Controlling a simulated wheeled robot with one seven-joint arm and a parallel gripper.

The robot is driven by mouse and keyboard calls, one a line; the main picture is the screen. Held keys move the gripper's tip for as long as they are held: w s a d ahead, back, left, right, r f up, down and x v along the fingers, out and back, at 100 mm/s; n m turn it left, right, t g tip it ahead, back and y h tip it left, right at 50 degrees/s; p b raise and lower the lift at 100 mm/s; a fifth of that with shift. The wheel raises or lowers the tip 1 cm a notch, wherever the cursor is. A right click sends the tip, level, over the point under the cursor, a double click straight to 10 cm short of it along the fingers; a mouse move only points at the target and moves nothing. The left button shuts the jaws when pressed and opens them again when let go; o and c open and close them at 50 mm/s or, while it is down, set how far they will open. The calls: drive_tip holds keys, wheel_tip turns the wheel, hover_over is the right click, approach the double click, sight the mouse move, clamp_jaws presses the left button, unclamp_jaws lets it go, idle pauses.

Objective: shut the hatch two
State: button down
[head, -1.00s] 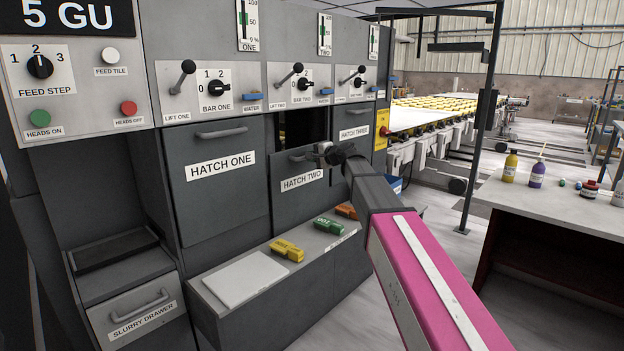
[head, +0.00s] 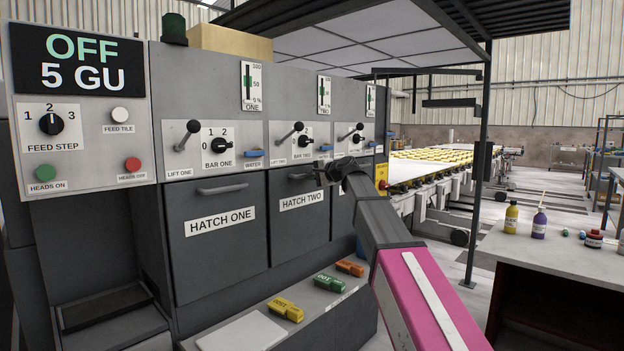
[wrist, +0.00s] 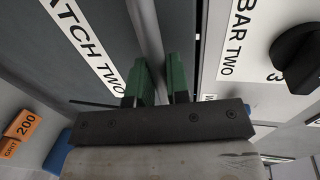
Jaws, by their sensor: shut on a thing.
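Hatch two (head: 300,225) is a dark grey panel with a white label, between hatch one and hatch three. It stands up level with hatch one, its top edge close under the control panel, and no dark opening shows above it. My gripper (head: 328,172) is at its upper part, at the handle. In the wrist view, the green fingers of my gripper (wrist: 158,82) are shut on the pale handle bar (wrist: 148,35), one on either side. The hatch two panel also shows there (wrist: 110,22). My gripper hides part of the handle in the head view.
Hatch one (head: 220,245) is shut at the left. The bar two knob (head: 306,141) and lift lever (head: 290,131) are just above my gripper. Yellow, green and orange blocks (head: 286,309) lie on the ledge below. A worktable (head: 555,262) with bottles stands at the right.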

drive_tip(key=shift+w+r, duration=0.15)
drive_tip(key=shift+r, duration=0.2)
drive_tip(key=c, duration=1.1)
unclamp_jaws()
drive_tip(key=shift+f, duration=0.1)
drive_tip(key=v, duration=1.1)
drive_tip(key=shift+f, duration=0.1)
